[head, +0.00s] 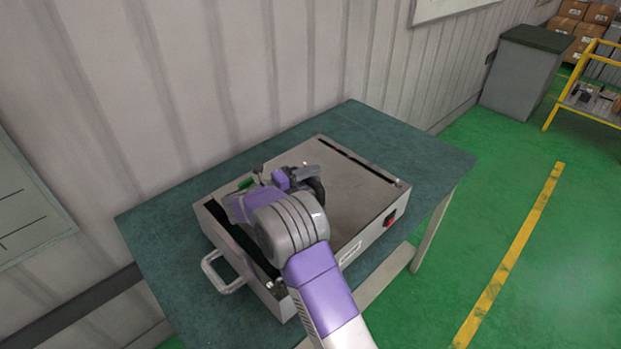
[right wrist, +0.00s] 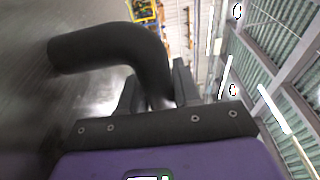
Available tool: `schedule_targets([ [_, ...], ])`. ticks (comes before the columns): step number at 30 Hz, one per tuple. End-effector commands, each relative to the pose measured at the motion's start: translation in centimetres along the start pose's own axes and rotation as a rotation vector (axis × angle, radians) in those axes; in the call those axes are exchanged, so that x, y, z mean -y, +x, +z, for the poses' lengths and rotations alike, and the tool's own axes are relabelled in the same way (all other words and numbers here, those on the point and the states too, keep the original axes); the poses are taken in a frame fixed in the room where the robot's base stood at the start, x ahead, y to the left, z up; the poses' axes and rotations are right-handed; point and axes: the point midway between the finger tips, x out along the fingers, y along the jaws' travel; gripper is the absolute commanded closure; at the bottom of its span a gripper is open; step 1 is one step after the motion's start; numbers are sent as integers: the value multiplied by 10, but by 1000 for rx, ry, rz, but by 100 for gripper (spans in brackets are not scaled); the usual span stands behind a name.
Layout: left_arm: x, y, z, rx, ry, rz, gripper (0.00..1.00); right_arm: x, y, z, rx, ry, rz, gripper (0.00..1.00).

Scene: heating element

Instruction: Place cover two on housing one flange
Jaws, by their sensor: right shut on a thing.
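A grey metal box, which I take as the housing (head: 372,238), sits on the green-topped table. A flat grey plate (head: 350,205), which looks like the cover, lies over its top, with dark gaps along its left and right sides. My right gripper (head: 300,178) is low over the plate's far part, partly hidden by its own wrist. In the right wrist view its fingers (right wrist: 158,92) are shut on a thick black bent handle (right wrist: 110,48) beside a grey metal surface (right wrist: 25,100). I cannot tell whether the plate rests fully on the flange. My left gripper is out of view.
The box has a carrying handle (head: 222,272) on its left and a red switch (head: 390,218) in front. The table (head: 420,160) has free room at the right and back, with a ribbed wall behind. A grey cabinet (head: 518,80) and yellow rack (head: 560,100) stand far right.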

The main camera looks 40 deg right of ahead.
Motion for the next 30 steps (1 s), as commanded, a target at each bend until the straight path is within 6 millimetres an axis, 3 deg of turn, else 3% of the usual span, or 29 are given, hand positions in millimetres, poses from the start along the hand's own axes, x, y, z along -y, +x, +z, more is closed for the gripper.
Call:
schedule_targets([
  [8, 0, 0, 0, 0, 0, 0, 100, 2, 0, 0, -1, 5, -4, 100],
  [9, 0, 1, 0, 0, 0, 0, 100, -1, 0, 0, 0, 0, 0, 67],
  [14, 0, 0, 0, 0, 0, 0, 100, 0, 0, 0, 0, 0, -1, 43],
  [24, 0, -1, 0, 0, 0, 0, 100, 1, -2, 0, 1, 0, -1, 43],
  [30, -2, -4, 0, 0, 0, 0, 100, 1, -32, 1, 4, 0, -1, 43],
])
